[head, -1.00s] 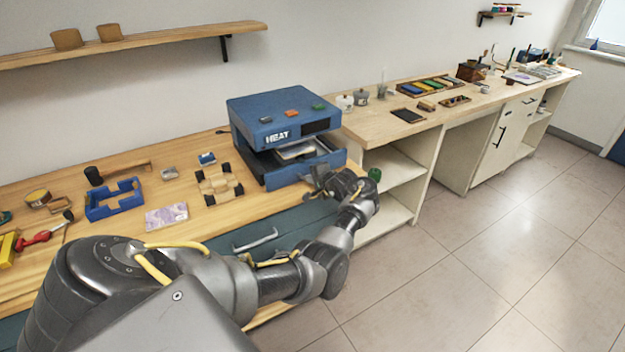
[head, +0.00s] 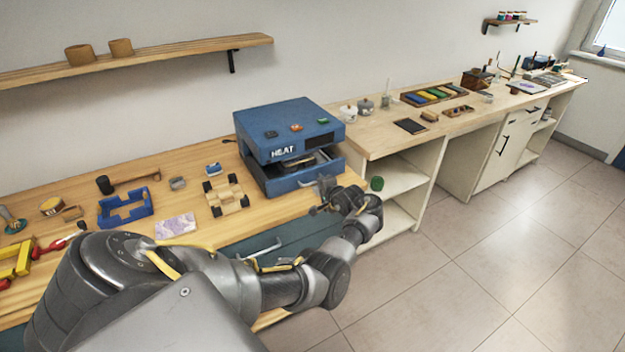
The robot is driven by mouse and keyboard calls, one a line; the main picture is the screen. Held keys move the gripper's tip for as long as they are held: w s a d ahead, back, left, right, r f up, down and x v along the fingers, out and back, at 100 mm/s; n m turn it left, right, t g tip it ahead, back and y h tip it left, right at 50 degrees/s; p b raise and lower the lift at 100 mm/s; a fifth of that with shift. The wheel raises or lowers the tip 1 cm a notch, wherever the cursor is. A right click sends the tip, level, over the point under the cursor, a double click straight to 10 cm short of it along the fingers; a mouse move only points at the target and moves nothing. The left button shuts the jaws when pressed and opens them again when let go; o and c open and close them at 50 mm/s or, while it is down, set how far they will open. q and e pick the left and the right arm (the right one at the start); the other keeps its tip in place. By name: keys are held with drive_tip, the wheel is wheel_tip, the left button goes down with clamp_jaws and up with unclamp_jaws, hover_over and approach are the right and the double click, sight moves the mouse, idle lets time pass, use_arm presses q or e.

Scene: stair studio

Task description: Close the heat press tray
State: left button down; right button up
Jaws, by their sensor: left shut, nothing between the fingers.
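The blue heat press (head: 288,130) stands on the wooden bench, marked HEAT on its front, with coloured buttons on top. My left gripper (head: 323,188) is shut and empty at the right part of the tray's front. I cannot tell whether it touches the tray. My right gripper is not in view.
A wooden toy car (head: 226,195), a blue frame (head: 126,208) and a patterned card (head: 176,225) lie on the bench left of the press. A green cylinder (head: 377,183) stands on the open shelf at right. A drawer handle (head: 262,249) is below the bench edge.

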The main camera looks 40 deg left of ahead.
use_arm(q)
drive_tip(key=v, duration=0.9)
drive_tip(key=shift+d, duration=0.1)
